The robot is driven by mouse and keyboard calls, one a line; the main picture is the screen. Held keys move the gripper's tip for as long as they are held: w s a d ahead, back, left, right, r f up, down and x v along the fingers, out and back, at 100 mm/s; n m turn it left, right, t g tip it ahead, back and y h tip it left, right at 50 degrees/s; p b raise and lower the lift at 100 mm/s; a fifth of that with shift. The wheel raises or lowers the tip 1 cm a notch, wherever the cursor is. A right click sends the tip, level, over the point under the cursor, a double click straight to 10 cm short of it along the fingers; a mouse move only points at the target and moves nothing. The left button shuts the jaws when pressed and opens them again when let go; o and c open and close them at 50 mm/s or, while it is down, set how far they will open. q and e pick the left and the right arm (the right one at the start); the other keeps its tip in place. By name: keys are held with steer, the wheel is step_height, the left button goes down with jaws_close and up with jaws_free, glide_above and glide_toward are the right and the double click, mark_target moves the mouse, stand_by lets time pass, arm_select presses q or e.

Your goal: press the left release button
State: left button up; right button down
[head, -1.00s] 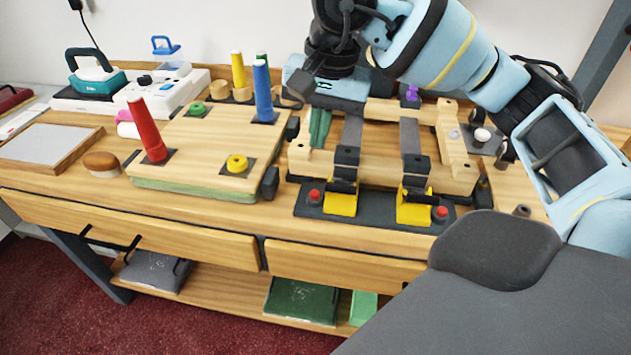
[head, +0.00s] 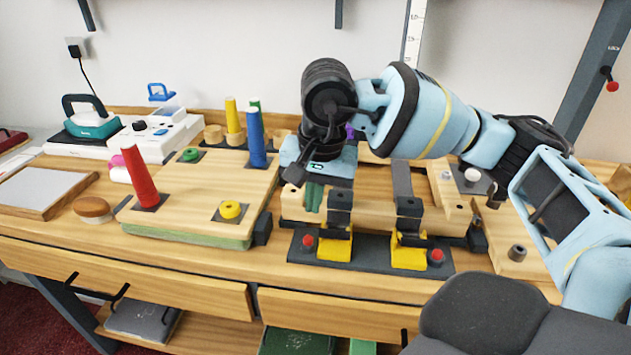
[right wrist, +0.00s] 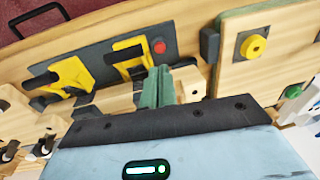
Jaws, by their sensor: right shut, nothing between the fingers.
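The left release button (head: 308,241) is a small red button on the dark front plate, left of a yellow latch (head: 335,246). It also shows in the right wrist view (right wrist: 159,47). A second red button (head: 436,256) is at the plate's right end. My right gripper (head: 312,207) is shut and empty, its green fingers pointing down over the wooden fixture, behind and above the left button. In the right wrist view the closed fingers (right wrist: 156,84) appear just below the button, apart from it. My left gripper is not in view.
Left of the fixture, a wooden board (head: 195,218) carries red and blue pegs and a yellow ring (head: 230,210). Dark straps with black ends lie across the fixture (head: 372,207). A second yellow latch (head: 409,253) is by the right button. The counter front before the plate is clear.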

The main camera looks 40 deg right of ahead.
mark_target(308, 238)
steer(key=f, duration=0.5)
steer(key=w+f, duration=0.1)
steer(key=f, duration=0.1)
steer(key=shift+f, duration=0.3)
steer(key=shift+a, duration=0.1)
